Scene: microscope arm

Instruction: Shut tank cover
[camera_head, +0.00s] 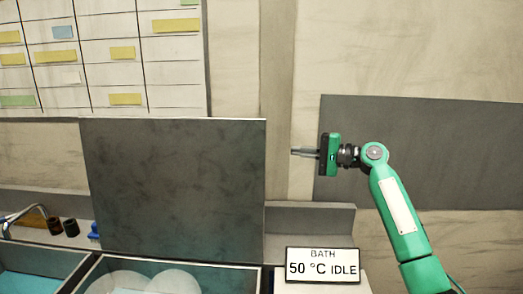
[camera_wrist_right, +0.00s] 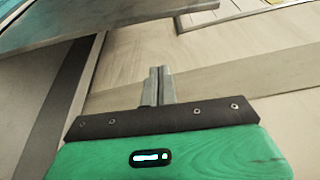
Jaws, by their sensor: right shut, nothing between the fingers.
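The tank cover (camera_head: 173,190) is a large dark grey panel standing upright, raised open at the back of the bath tank (camera_head: 228,268). The tank's open top shows at the bottom of the head view, with pale round shapes inside. My right gripper (camera_head: 292,152) is shut and empty, to the right of the cover's upper right edge and apart from it in the picture. In the right wrist view its closed fingers (camera_wrist_right: 159,70) point forward, and a panel edge, likely the cover (camera_wrist_right: 130,28), crosses the upper left. My left gripper is not in view.
A sign (camera_head: 322,263) reading "BATH 50 °C IDLE" stands right of the tank. Another basin (camera_head: 40,260) and a metal tap (camera_head: 22,215) are at the left. A chart with coloured notes (camera_head: 100,60) and a dark wall panel (camera_head: 440,150) are behind.

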